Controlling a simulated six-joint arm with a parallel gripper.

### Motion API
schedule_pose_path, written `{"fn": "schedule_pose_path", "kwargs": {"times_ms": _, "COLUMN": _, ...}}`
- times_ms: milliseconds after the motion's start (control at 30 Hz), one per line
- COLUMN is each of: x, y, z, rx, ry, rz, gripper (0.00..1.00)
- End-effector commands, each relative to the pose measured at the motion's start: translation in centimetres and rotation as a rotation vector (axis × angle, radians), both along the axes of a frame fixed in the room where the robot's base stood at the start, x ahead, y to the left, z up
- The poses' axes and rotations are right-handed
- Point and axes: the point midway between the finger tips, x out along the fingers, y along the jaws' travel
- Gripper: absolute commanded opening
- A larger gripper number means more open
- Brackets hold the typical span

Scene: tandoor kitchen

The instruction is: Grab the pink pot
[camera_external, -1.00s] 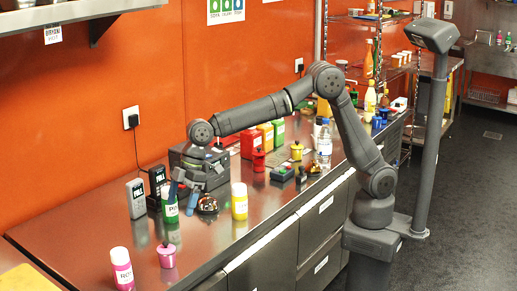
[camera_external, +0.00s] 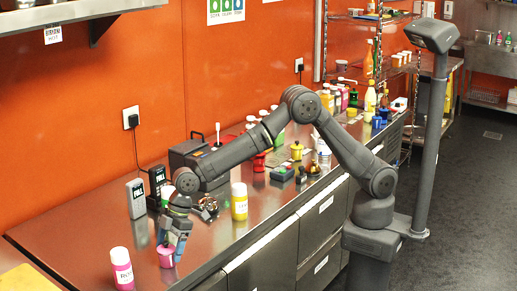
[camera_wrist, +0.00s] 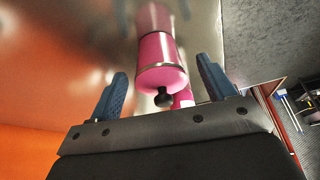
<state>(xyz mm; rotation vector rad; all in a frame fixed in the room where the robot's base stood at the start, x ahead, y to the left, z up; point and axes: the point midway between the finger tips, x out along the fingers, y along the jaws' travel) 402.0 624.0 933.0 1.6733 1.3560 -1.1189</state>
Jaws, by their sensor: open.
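The pink pot (camera_external: 166,256) stands upright near the front edge of the counter, at the lower left in the external view. In the wrist view the pink pot (camera_wrist: 161,65) shows with its lid and dark knob, between the two blue fingertips. My gripper (camera_external: 170,246) points down at the pot, and its fingers overlap the pot's upper part in the external view. In the wrist view my gripper (camera_wrist: 163,92) is open, with a visible space on each side of the pot. I cannot tell whether either finger touches it.
A pink bottle with a white cap (camera_external: 122,268) stands just left of the pot. A yellow bottle (camera_external: 239,201) stands farther back to the right. The counter (camera_external: 80,225) left of the pot is mostly bare.

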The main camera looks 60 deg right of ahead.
Motion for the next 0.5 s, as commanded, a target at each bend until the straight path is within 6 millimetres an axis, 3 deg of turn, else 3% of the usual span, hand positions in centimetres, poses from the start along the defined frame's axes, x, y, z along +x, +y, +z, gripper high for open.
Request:
{"fn": "schedule_pose_path", "kwargs": {"times_ms": 200, "x": 0.2, "y": 1.0, "z": -2.4, "rx": 0.0, "ry": -0.001, "rz": 0.0, "gripper": 0.76}}
{"fn": "schedule_pose_path", "kwargs": {"times_ms": 467, "x": 0.3, "y": 1.1, "z": -2.6, "rx": 0.001, "ry": -0.001, "rz": -0.001, "gripper": 0.76}}
{"fn": "schedule_pose_path", "kwargs": {"times_ms": 500, "x": 0.3, "y": 1.1, "z": -2.6, "rx": 0.0, "ry": -0.001, "rz": -0.001, "gripper": 0.7}}
